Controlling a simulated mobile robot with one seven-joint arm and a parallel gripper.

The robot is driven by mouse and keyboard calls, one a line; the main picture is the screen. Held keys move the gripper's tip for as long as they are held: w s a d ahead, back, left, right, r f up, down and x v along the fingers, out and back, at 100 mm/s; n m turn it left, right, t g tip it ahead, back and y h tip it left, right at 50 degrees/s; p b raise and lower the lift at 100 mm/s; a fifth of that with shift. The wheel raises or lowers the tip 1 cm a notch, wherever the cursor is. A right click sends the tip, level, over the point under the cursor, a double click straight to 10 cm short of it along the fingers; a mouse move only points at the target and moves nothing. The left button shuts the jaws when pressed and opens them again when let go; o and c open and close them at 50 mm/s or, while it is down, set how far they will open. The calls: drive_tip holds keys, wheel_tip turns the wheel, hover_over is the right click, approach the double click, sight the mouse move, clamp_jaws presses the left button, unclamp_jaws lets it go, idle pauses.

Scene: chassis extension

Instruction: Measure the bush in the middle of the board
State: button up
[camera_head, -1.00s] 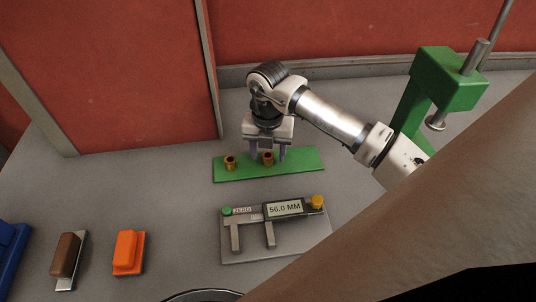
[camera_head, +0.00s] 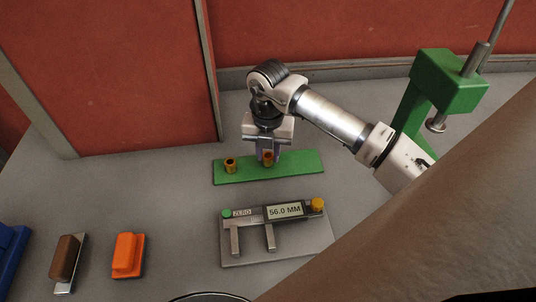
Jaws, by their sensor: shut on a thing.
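A green board (camera_head: 300,167) lies on the grey table. Two brass bushes show on it: a left bush (camera_head: 230,165) and a middle bush (camera_head: 268,159). Any bush farther right is not visible. My gripper (camera_head: 267,155) points down over the board and is shut on the middle bush, which still stands at the board. A digital caliper (camera_head: 284,210) lies on a grey plate (camera_head: 280,253) in front of the board. Its display reads 56.0 MM and its jaws are apart. It has a green ZERO button (camera_head: 226,213) and a yellow knob (camera_head: 318,204).
An orange block (camera_head: 128,255), a brown-handled tool (camera_head: 66,259) and a blue object (camera_head: 10,248) lie at the left. A green press-like stand (camera_head: 447,83) rises at the right. A red panel (camera_head: 110,70) stands behind at the left.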

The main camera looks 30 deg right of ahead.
sight(268, 156)
wheel_tip(268, 156, up, 19)
drive_tip(key=b, duration=0.4)
drive_tip(key=shift+r+n, duration=0.15)
drive_tip(key=shift+n, duration=0.15)
